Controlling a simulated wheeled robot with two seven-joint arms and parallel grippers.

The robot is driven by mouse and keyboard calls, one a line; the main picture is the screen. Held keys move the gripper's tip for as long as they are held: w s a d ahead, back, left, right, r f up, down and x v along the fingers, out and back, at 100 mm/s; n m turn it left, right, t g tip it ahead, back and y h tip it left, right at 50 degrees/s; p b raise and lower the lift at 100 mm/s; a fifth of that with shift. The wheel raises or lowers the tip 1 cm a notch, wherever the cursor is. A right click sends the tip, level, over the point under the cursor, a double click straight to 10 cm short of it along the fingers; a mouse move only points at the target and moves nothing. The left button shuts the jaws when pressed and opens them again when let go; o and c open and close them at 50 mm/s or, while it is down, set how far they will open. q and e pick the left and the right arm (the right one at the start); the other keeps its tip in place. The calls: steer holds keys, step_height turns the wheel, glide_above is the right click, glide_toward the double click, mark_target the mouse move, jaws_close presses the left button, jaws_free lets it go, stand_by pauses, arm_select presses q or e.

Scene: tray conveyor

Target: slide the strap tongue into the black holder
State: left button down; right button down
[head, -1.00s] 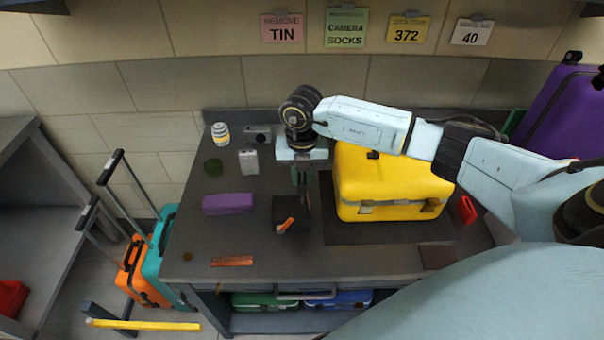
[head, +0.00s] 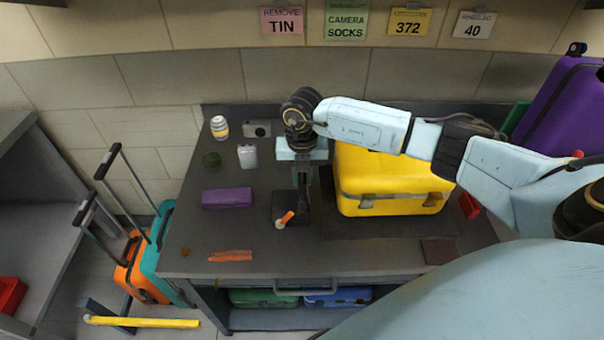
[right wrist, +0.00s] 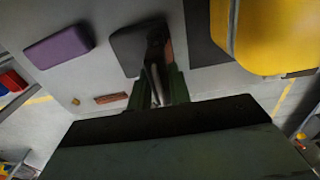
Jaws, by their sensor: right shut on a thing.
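The black holder (head: 281,207) is a dark block lying on the grey table, left of the yellow suitcase. A short orange piece with a pale end (head: 286,217), apparently the strap tongue, shows at the holder's front right. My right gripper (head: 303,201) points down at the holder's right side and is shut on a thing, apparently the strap. In the right wrist view the fingers (right wrist: 158,88) reach to the right edge of the black holder (right wrist: 127,48), where a brownish strip (right wrist: 168,50) shows. How far the tongue sits in the holder is hidden. My left gripper is not in view.
The yellow suitcase (head: 390,182) stands close right of the gripper on a dark mat (head: 390,228). A purple box (head: 228,197) lies to the left, an orange strip (head: 231,256) at the front left. A jar (head: 219,128), camera (head: 257,130) and white box (head: 247,157) stand behind.

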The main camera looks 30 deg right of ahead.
steer(key=shift+f+b, duration=0.55)
steer(key=shift+f, duration=0.25)
steer(key=c, duration=1.2)
jaws_free()
steer(key=shift+r, duration=0.1)
step_height(320, 180, up, 13)
steer(key=shift+r, duration=0.15)
